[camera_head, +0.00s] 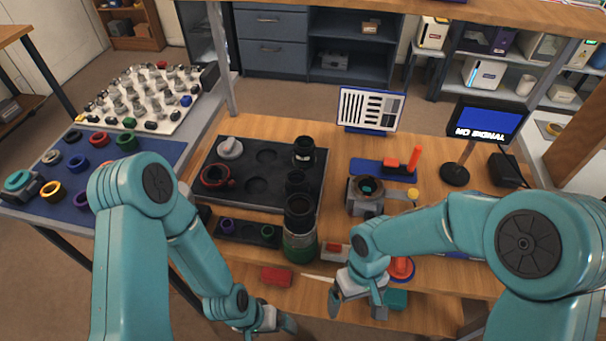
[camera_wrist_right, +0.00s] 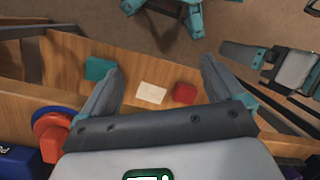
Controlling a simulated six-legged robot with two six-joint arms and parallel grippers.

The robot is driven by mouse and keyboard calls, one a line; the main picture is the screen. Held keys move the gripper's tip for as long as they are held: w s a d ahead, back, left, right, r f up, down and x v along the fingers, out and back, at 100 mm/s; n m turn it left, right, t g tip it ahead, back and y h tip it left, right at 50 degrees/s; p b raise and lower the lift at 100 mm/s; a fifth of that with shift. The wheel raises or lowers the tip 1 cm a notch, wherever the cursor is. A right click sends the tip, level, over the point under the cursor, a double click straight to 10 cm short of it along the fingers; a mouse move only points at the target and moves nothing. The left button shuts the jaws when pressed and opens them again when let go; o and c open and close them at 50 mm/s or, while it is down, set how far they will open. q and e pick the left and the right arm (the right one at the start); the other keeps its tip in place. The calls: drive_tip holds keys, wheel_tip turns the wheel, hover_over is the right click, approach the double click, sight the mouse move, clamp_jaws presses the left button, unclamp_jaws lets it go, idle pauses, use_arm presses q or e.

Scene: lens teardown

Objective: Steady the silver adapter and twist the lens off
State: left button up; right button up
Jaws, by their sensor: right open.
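A tall black lens (camera_head: 299,212) stands upright on the bench in the head view, with a green band at its foot. A greyish band shows between the black and the green; I cannot tell if it is the silver adapter. A grey, round-mouthed device (camera_head: 366,194) sits to its right. My right gripper (camera_head: 355,303) is low at the bench's front, right of the lens and apart from it. Its fingers are spread and empty in the right wrist view (camera_wrist_right: 160,66). My left gripper (camera_head: 270,326) is at the bottom edge, below the lens; its fingers are unclear.
A black tray (camera_head: 242,192) with rings and caps lies left of the lens. A red block (camera_head: 276,277) and a teal block (camera_head: 397,299) lie on the lower front shelf. A monitor (camera_head: 487,121) stands at the right. A blue mat (camera_head: 159,145) with coloured rings lies left.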

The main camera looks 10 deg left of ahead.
drive_tip(key=w+r+m+t, duration=0.1)
drive_tip(key=w+r, duration=0.3)
drive_tip(key=w+r+m, duration=0.1)
drive_tip(key=w+r, duration=0.4)
drive_tip(key=w+r+m+t, duration=0.1)
drive_tip(key=w+r, duration=0.4)
drive_tip(key=shift+w+t, duration=0.1)
drive_tip(key=shift+t, duration=0.2)
drive_tip(key=n+t, duration=0.2)
drive_tip(key=n, duration=0.1)
approach(300, 205)
drive_tip(key=shift+w+d+f+y, duration=0.4)
drive_tip(key=shift+w+d+f, duration=0.05)
drive_tip(key=shift+w, duration=0.05)
drive_tip(key=shift+s+a+n, duration=0.2)
drive_tip(key=shift+n, duration=0.1)
drive_tip(key=f, duration=0.4)
drive_tip(key=w+f, duration=0.1)
drive_tip(key=f, duration=0.2)
drive_tip(key=a+f, duration=0.1)
drive_tip(key=f, duration=0.3)
drive_tip(key=shift+w+f, duration=0.25)
drive_tip(key=shift+f, duration=0.1)
